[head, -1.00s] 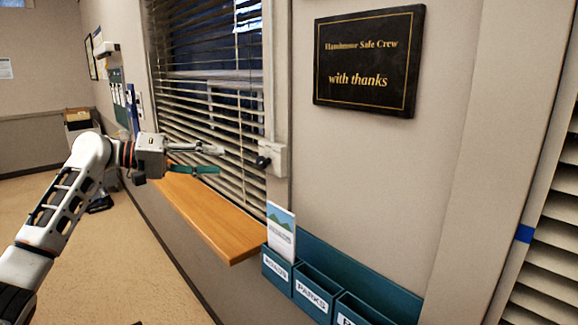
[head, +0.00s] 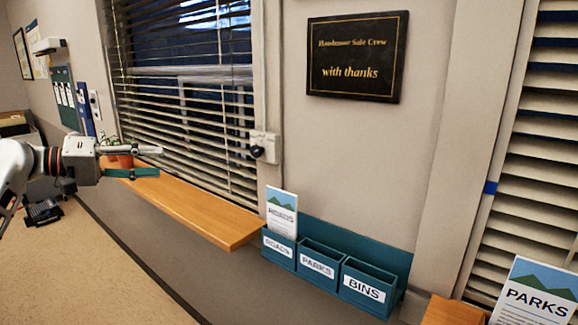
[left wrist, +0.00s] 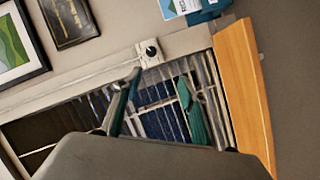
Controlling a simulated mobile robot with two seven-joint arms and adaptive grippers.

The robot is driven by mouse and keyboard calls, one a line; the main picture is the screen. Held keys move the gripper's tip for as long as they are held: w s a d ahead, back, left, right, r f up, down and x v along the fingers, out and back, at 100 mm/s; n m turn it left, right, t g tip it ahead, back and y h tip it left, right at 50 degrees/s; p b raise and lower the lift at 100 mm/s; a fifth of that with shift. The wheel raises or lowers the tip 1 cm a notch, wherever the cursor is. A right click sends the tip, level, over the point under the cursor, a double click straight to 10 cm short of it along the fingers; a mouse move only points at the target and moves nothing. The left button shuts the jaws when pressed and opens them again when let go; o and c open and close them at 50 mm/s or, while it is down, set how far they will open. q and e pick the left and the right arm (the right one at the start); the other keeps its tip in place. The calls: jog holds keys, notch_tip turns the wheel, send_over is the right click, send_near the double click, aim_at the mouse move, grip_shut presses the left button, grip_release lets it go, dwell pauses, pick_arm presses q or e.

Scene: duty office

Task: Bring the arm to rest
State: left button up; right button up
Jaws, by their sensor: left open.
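My left gripper (head: 146,161) reaches in from the left in the head view, in front of the window blind and above the far part of the wooden sill. Its fingers are apart, with nothing between them. In the left wrist view the two fingers (left wrist: 160,105) spread apart with the blind behind them. My left arm comes in bent at the left edge of the head view. My right gripper does not show.
A wooden sill (head: 195,212) juts out under the window blind (head: 185,110). A knob box (head: 264,147) is on the wall. Teal bins (head: 318,268) labelled ROADS, PARKS and BINS hang at right, with a leaflet (head: 281,214) in ROADS. A potted plant (head: 124,158) stands on the sill.

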pick_arm(q)
jog(key=s+d+f+y, duration=0.2)
jog(key=d+f, duration=0.1)
jog(key=f, duration=1.1)
jog(key=s+d+f+y, duration=0.2)
jog(key=f, duration=1.3)
jog(key=s+d+f+y, duration=0.3)
jog(key=f, duration=1.1)
jog(key=s+d+f+m+t+y, duration=0.1)
jog(key=s+d+f+m+y, duration=0.1)
jog(key=s+f, duration=1.1)
jog(key=s+f+m+t+y, duration=0.1)
jog(key=s+f+m+y, duration=0.1)
jog(key=s, duration=1.5)
jog(key=shift+s+d+f+m, duration=0.15)
jog(key=shift+d+f+m, duration=0.25)
jog(key=shift+d+f, duration=0.1)
